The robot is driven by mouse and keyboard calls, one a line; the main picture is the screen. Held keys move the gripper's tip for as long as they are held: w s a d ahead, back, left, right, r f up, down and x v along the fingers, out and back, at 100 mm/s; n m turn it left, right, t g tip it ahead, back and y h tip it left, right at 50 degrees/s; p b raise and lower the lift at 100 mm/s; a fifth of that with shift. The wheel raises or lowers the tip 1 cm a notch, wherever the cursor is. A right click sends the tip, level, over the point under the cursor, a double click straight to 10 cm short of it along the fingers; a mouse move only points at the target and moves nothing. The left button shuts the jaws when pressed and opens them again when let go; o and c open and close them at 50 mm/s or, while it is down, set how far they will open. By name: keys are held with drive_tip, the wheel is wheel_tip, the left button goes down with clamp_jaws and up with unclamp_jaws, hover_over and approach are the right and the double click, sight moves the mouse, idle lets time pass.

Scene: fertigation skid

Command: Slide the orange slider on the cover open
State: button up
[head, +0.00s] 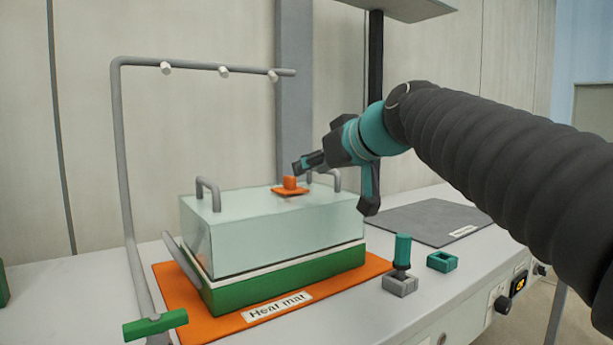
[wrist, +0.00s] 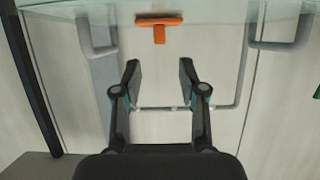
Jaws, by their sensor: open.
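The orange slider (head: 290,182) is a small block on a flat orange plate on top of the clear, pale green cover (head: 262,235). The cover has a grey handle at each end and sits on a green tray (head: 285,280). My gripper (head: 306,163) is just above and behind the slider at its right in the head view; contact cannot be told there. In the wrist view my gripper (wrist: 159,70) has its two fingers apart with nothing between them. The slider (wrist: 159,27) shows at the top, apart from the fingertips, roughly centred between them.
The tray stands on an orange heat mat (head: 175,300). A grey pipe frame (head: 122,170) with white nozzles rises at the left. A teal-handled tool (head: 402,252) stands in a grey block, with a teal square ring (head: 443,261) beside it. A grey mat (head: 425,222) lies behind.

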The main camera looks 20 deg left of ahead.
sight(292, 177)
drive_tip(key=x, duration=0.8)
drive_tip(key=shift+p, duration=0.3)
clamp_jaws()
